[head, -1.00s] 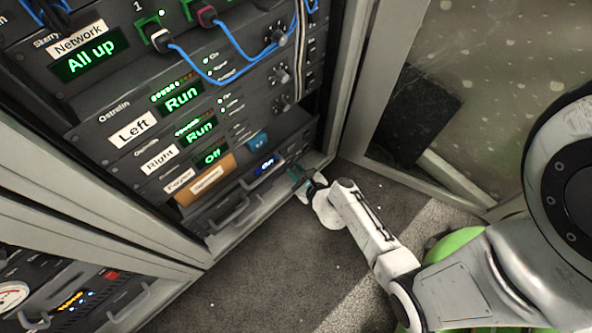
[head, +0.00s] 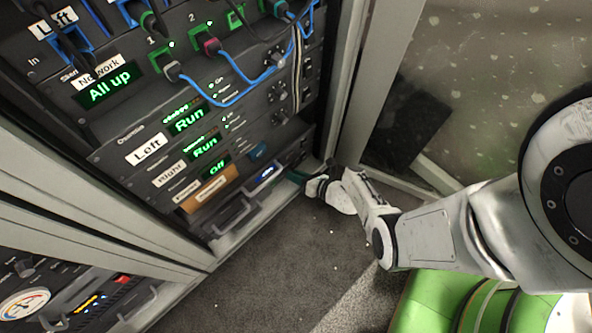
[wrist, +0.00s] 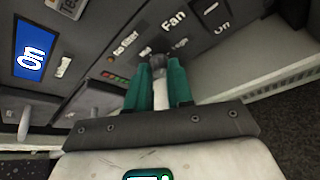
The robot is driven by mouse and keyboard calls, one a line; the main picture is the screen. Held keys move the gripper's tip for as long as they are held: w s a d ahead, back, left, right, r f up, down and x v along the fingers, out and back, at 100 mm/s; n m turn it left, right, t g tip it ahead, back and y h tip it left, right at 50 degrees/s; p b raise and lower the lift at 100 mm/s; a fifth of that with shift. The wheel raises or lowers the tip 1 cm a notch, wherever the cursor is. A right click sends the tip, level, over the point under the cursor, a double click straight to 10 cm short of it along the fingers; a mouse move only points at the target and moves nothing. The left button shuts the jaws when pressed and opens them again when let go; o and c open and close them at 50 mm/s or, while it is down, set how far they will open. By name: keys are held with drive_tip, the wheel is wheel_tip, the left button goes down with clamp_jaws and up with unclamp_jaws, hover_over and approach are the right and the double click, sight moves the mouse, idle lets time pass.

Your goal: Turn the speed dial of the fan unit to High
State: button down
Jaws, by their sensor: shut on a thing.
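The fan unit (head: 268,178) is the lowest unit in the rack, low near the floor, with a lit blue display. In the wrist view, that display (wrist: 36,52) reads "On". The speed dial (wrist: 158,62) is a small dark knob under the "Fan" label, with small lettering around it, including what looks like "High" on its right. My gripper (wrist: 158,82) is shut on the dial, one green finger on each side. The fingers partly cover the dial, and I cannot tell where its pointer stands. In the head view, my gripper (head: 300,177) is at the unit's right end.
Units labelled "Left" (head: 150,150) and "Right" (head: 170,174) sit above, with Run displays. Blue cables (head: 238,95) hang higher up. The rack's frame post (head: 347,90) stands close to the right of my gripper. Grey floor (head: 290,255) in front is clear.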

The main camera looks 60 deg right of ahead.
drive_tip(key=m, duration=0.1)
drive_tip(key=m+y+b, duration=0.1)
drive_tip(key=m+t+b, duration=0.1)
drive_tip(key=shift+d+f+y, duration=0.25)
drive_tip(key=shift+f+y, duration=0.05)
drive_tip(key=shift+y, duration=0.1)
drive_tip(key=shift+s+f+m+t+y+b, duration=0.1)
drive_tip(key=shift+m+t+y+b, duration=0.5)
drive_tip(key=shift+m+b, duration=0.7)
drive_tip(key=shift+m, duration=0.3)
drive_tip(key=c, duration=1)
unclamp_jaws()
